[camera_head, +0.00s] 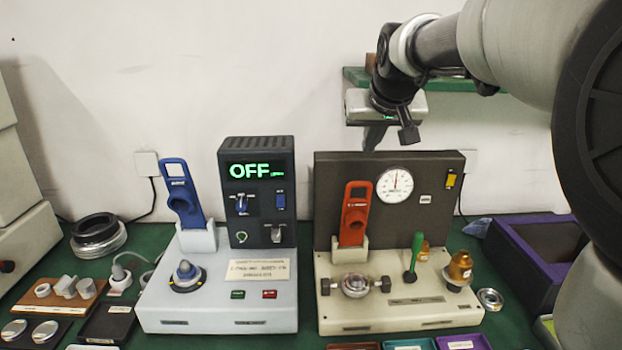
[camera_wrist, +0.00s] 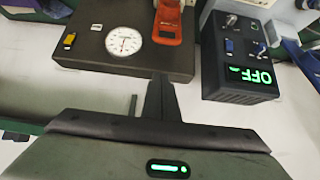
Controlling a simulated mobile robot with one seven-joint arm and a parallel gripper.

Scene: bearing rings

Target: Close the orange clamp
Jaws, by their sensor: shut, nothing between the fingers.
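The orange clamp (camera_head: 355,212) is a red-orange lever with a slot, standing upright in a light holder on the beige station (camera_head: 400,300) in the head view. Part of it also shows at the top of the wrist view (camera_wrist: 168,22). My gripper (camera_head: 371,146) is above the station's dark back panel, pointing down and apart from the clamp. Its fingers are together and empty in the wrist view (camera_wrist: 160,80).
A blue clamp (camera_head: 181,195) stands on a white station at left, beside a dark box (camera_head: 257,190) reading OFF. A gauge (camera_head: 395,185) is on the dark panel. A green-handled lever (camera_head: 413,257) and brass parts (camera_head: 459,268) stand right of the orange clamp. A purple bin (camera_head: 530,260) is at right.

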